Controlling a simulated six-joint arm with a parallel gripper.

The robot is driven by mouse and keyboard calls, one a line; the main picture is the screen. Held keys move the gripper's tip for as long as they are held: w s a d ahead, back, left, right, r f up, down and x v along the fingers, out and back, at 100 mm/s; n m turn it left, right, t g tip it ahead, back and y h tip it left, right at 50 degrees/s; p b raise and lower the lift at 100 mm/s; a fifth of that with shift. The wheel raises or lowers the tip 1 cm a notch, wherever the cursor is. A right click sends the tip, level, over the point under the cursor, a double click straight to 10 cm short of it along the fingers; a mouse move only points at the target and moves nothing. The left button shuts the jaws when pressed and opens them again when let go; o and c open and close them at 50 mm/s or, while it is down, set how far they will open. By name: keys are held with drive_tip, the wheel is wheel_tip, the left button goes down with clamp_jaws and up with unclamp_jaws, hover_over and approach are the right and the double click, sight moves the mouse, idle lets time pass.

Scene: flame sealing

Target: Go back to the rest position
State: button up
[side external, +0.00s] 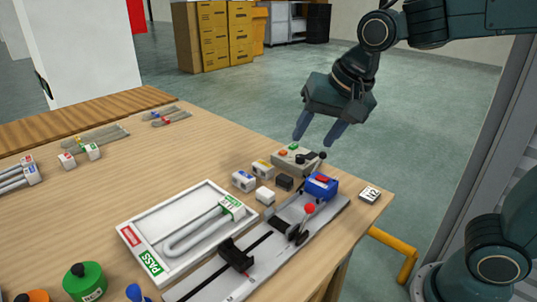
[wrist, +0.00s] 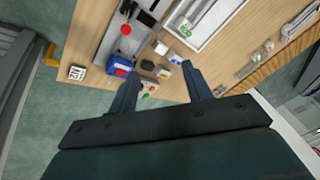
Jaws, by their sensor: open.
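My gripper (side external: 319,129) is open and empty. It hangs in the air above the far right end of the wooden table, over a grey control box (side external: 294,160) with coloured buttons. In the wrist view my gripper's two fingers (wrist: 161,90) are spread apart with nothing between the tips. The sealing rig (side external: 280,238) lies along the table's right edge, with a blue unit (side external: 321,186) and a red-knobbed lever (side external: 309,209) on it. A white tray (side external: 128,225) with PASS and red labels holds a bent, tube-like piece (side external: 200,230).
Small labelled blocks (side external: 244,181) stand between tray and control box. A white N2 block (side external: 370,195) sits at the table's right corner. Open floor lies beyond the table.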

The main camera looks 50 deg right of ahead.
drive_tip(key=s+d+f+n, duration=0.1)
drive_tip(key=s+d+n, duration=0.1)
drive_tip(key=s+n, duration=0.2)
drive_tip(key=s+d+f+n, duration=0.1)
drive_tip(key=s+d+n, duration=0.2)
drive_tip(key=s, duration=0.7)
drive_tip(key=shift+s+f+n+t, duration=0.3)
drive_tip(key=shift+s+n, duration=0.05)
drive_tip(key=shift+n, duration=0.05)
